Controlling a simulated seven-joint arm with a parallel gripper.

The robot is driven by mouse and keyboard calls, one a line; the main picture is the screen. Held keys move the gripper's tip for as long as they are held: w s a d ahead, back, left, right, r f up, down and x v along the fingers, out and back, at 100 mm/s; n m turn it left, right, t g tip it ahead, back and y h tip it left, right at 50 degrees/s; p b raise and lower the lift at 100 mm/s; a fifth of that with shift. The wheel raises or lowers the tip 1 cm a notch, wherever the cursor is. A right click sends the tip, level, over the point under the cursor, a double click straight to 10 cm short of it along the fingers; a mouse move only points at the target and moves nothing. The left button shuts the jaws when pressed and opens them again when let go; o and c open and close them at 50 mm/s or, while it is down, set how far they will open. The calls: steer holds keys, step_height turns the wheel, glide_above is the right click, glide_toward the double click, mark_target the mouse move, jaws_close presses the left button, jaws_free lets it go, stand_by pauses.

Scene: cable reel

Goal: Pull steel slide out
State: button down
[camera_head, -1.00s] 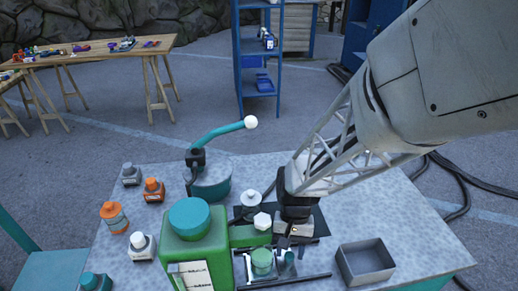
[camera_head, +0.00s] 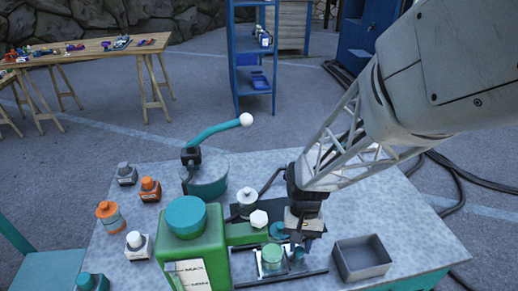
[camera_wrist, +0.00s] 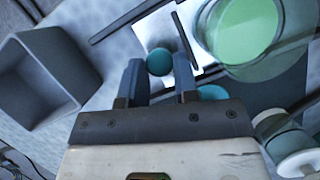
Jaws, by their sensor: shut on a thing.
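The steel slide (camera_wrist: 143,31) shows as a bright flat plate with a dark rim in the wrist view. A small teal ball knob (camera_wrist: 159,62) stands at its near end; the knob also shows in the head view (camera_head: 298,254). My gripper (camera_wrist: 159,76) has one finger on each side of the knob and is shut on it. In the head view my gripper (camera_head: 300,240) points down at the right of the green machine. The exact finger contact is hidden there. A clear round part with a green top (camera_wrist: 240,28) sits beside the slide.
A grey open box (camera_head: 362,258) stands close on the right. A green tank with a teal cap (camera_head: 186,216) stands at the left, with several small bottles beyond it. A teal crank handle (camera_head: 215,132) rises behind.

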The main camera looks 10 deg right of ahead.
steer(key=shift+d, duration=2.7)
steer(key=c, duration=0.9)
jaws_free()
steer(key=shift+o, duration=0.2)
steer(key=v, duration=0.7)
steer(key=shift+r, duration=0.4)
steer(key=shift+w, duration=0.1)
